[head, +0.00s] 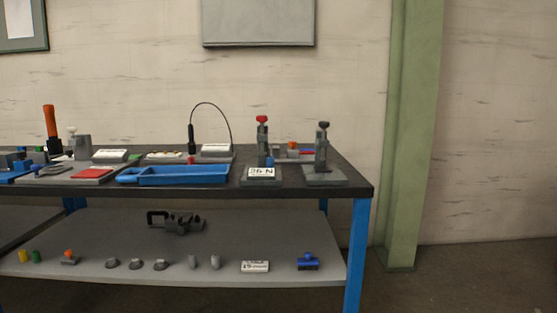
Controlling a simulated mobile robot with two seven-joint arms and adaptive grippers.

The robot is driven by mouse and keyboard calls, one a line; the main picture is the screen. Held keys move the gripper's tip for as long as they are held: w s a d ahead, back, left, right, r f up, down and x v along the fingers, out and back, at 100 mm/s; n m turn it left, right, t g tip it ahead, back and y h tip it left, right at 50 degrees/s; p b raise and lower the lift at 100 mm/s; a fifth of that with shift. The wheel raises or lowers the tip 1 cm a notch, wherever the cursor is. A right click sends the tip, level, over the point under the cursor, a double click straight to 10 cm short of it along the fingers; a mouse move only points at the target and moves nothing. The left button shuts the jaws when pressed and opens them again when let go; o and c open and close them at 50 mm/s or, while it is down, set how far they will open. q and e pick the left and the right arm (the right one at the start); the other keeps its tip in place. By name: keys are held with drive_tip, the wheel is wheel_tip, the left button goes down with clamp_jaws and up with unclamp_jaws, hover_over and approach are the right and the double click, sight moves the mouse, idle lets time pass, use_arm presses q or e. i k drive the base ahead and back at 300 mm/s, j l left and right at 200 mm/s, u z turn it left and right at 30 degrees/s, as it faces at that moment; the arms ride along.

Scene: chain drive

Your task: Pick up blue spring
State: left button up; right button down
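No part is clearly recognisable as the blue spring at this size. A small blue piece (269,161) is at the foot of the red-topped stand (262,136), just above a white label reading about "36 N" (261,172). I cannot tell whether it is a spring. Other small blue parts (22,164) lie at the left end of the bench top, also too small to identify. Neither of my grippers is in view.
The dark bench top (353,186) holds a blue tray (182,175), a black-topped stand (323,150) and an orange-handled tool (50,124). The grey lower shelf (110,230) carries a dark clamp (177,221) and a blue part (308,261). Floor right of the bench is clear.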

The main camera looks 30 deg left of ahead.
sight(269, 159)
drive_tip(key=i+u, duration=0.1)
drive_tip(key=u, duration=0.25)
drive_tip(key=l+u, duration=0.1)
drive_tip(key=u, duration=0.25)
drive_tip(key=i+l+u, duration=0.1)
drive_tip(key=u, duration=0.3)
drive_tip(key=i+l+u, duration=0.25)
drive_tip(key=l+u, duration=0.2)
drive_tip(key=l, duration=0.2)
drive_tip(key=i+l+u, duration=0.25)
drive_tip(key=l, duration=0.15)
drive_tip(key=l+u, duration=0.1)
drive_tip(key=l, duration=0.45)
drive_tip(key=i+l+u, duration=0.1)
drive_tip(key=l, duration=0.45)
drive_tip(key=i+l, duration=0.1)
drive_tip(key=l, duration=0.95)
drive_tip(key=i+l, duration=0.15)
drive_tip(key=l, duration=0.35)
